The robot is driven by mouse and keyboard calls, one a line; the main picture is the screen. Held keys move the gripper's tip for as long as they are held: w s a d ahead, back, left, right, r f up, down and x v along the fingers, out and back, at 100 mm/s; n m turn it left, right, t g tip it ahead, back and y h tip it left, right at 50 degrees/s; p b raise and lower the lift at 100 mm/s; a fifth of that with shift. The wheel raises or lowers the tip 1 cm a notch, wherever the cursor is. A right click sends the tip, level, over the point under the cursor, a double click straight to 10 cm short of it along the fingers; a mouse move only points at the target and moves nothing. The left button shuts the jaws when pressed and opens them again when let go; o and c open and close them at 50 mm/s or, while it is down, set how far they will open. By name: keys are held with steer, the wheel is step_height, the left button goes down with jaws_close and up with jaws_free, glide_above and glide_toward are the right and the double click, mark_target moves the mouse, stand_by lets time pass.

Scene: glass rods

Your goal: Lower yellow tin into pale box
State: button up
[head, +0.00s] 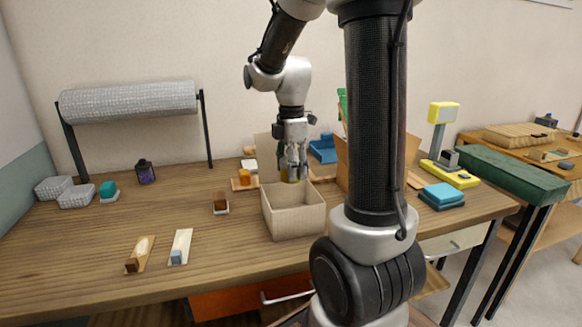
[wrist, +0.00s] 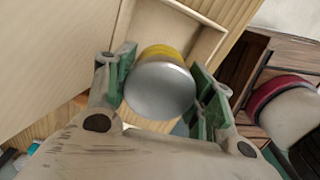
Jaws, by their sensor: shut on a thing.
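The yellow tin (wrist: 160,82) has a silver lid and a yellow side, and sits between the green-padded fingers of my gripper (wrist: 163,95). In the head view my gripper (head: 292,172) points down over the back part of the pale box, shut on the tin (head: 284,175), of which only a little yellow shows. The pale box (head: 294,222) is open-topped and stands on the table; the part of its inside that shows is empty. Its pale wall (wrist: 208,45) shows beyond the tin in the wrist view. Whether the tin's bottom is below the rim I cannot tell.
A brown carton (head: 342,160) stands close behind the box, to the right. An orange object (head: 244,177) on a small board and a brown block (head: 220,200) are to its left.

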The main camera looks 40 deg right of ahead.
steer(key=shift+f, duration=4.5)
steer(key=shift+f, duration=0.1)
steer(key=o, duration=1.2)
steer(key=shift+c, duration=0.2)
